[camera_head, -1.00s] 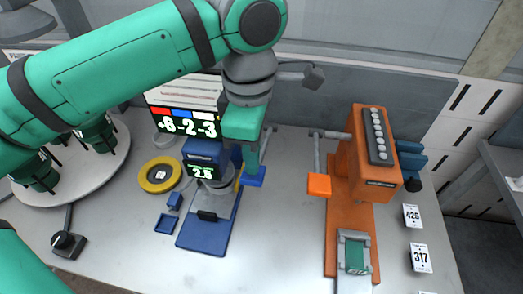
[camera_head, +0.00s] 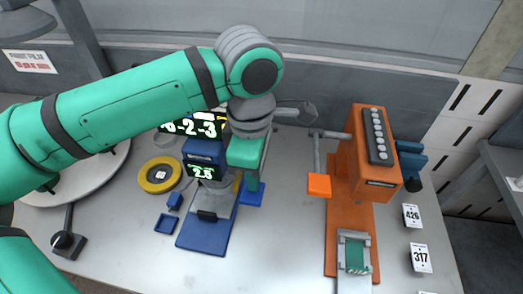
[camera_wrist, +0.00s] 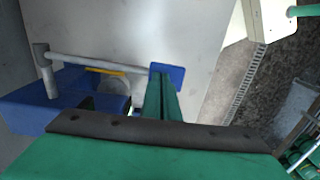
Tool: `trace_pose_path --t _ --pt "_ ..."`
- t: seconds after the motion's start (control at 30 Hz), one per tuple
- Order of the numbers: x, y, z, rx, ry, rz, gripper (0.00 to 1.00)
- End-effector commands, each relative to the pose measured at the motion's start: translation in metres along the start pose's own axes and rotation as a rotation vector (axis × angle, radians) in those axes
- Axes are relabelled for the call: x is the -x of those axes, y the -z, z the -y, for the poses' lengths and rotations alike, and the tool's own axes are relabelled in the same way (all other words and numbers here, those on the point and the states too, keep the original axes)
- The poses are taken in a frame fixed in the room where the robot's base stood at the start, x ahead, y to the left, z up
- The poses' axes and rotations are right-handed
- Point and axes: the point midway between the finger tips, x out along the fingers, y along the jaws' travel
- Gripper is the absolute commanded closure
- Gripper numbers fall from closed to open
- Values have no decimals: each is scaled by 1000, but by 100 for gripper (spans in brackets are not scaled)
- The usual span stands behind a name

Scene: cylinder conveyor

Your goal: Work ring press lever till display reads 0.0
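The blue ring press (camera_head: 204,232) stands on the table at the picture's centre-left. Its small display (camera_head: 203,172) has green digits that look like 2.5. The press lever ends in a flat blue pad (camera_head: 251,194), right of the press body. In the wrist view, the lever's grey bar runs to the same blue pad (camera_wrist: 178,73). My gripper (camera_head: 251,185) is over the pad, fingertips pointing down at it and seemingly touching it. In the wrist view, my gripper's green fingers (camera_wrist: 160,85) are side by side with nothing seen between them. My arm partly hides the press.
An orange press (camera_head: 345,205) with its own lever stands to the right. A yellow ring (camera_head: 160,175) lies left of the blue press. A dark panel (camera_head: 190,127) reading about 6-2-3 is behind, partly covered by my arm. Cards 426 (camera_head: 412,216) and 317 (camera_head: 420,257) lie far right.

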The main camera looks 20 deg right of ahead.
Motion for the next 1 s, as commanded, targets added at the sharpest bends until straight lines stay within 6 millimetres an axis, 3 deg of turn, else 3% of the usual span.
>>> trace_pose_path --t 0.9,1.0 --pt "-56 0 0 0 1 0 100" --pt "-53 0 0 1 0 -1 100"
